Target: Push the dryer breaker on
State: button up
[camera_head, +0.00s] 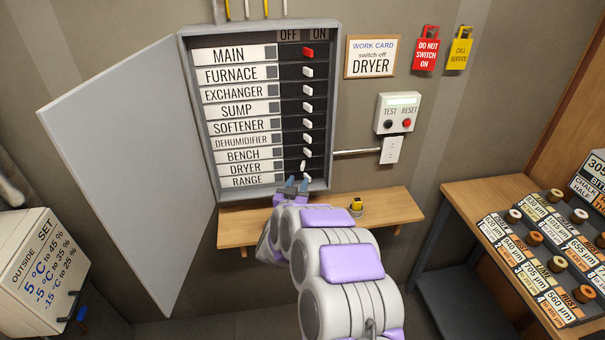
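The breaker panel (262,195) hangs open on the wall, with labelled rows and OFF and ON columns. The dryer breaker (303,166) is a small white lever in the second row from the bottom. It sits slightly left of the other levers and looks tilted; its exact position is too small to tell. My gripper (297,184) is at the panel's lower edge, just below the dryer lever and near the RANGE row. Contact with a lever cannot be told.
The range lever (308,178) is close to my fingertips. The panel door (125,170) stands open at left. A wooden shelf (390,209) is below. A work card (370,57) reads "switch off DRYER". A test/reset box (398,113) is at right.

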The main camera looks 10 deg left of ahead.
aim_at(302, 169)
jog(key=w, duration=0.6)
jog(key=shift+w+d+b, duration=0.15)
jog(key=shift+d+b, duration=0.15)
jog(key=shift+d, duration=0.1)
jog(key=shift+a+f, duration=0.1)
jog(key=shift+a, duration=0.55)
jog(key=shift+c, duration=1.4)
jog(key=shift+d, duration=0.45)
grip_shut()
jog(key=shift+a, duration=0.1)
